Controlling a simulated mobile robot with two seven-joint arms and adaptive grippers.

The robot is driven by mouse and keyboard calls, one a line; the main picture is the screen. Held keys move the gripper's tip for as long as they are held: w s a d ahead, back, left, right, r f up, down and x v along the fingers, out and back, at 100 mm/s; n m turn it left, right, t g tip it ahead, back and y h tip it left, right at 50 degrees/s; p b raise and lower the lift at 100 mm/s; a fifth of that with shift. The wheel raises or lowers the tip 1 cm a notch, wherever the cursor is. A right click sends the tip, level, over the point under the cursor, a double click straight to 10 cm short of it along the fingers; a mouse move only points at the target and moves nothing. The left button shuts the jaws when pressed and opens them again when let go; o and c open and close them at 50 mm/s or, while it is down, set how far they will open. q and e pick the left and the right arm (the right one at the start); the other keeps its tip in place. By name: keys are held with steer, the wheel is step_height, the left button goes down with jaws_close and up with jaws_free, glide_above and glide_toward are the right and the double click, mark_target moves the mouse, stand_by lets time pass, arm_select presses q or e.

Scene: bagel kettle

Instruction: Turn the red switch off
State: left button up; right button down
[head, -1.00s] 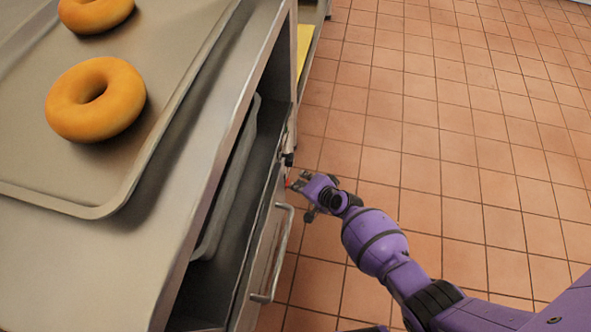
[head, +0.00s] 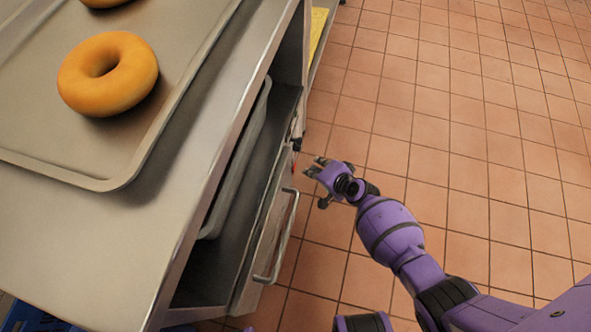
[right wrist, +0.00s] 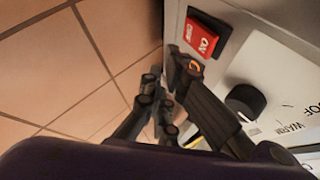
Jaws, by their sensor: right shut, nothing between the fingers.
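The red switch (right wrist: 203,35) is a rocker marked "ON" in a dark frame on the pale panel in the right wrist view. I cannot tell which way it is tipped. In the head view it is a tiny red spot (head: 296,161) on the cabinet front. My right gripper (head: 312,167) is shut and empty, a little to the right of that spot, with a small gap. In the right wrist view its dark fingers (right wrist: 168,80) are just below and left of the switch. My left gripper is not in view.
A black knob (right wrist: 245,102) is on the panel beside the switch, near the word "WARM". A bar handle (head: 283,237) sticks out from the cabinet front. A tray (head: 100,182) with bagels (head: 108,74) lies on the steel counter (head: 60,240). Tiled floor on the right is clear.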

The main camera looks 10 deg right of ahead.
steer(key=shift+s+d+r, duration=0.1)
steer(key=shift+s+d, duration=0.2)
steer(key=shift+d, duration=0.35)
steer(key=shift+s+d+r, duration=0.15)
steer(key=shift+s+d, duration=0.1)
steer(key=shift+d, duration=0.4)
steer(key=shift+s+d+r, duration=0.1)
steer(key=shift+s+d, duration=0.2)
steer(key=shift+d, duration=0.35)
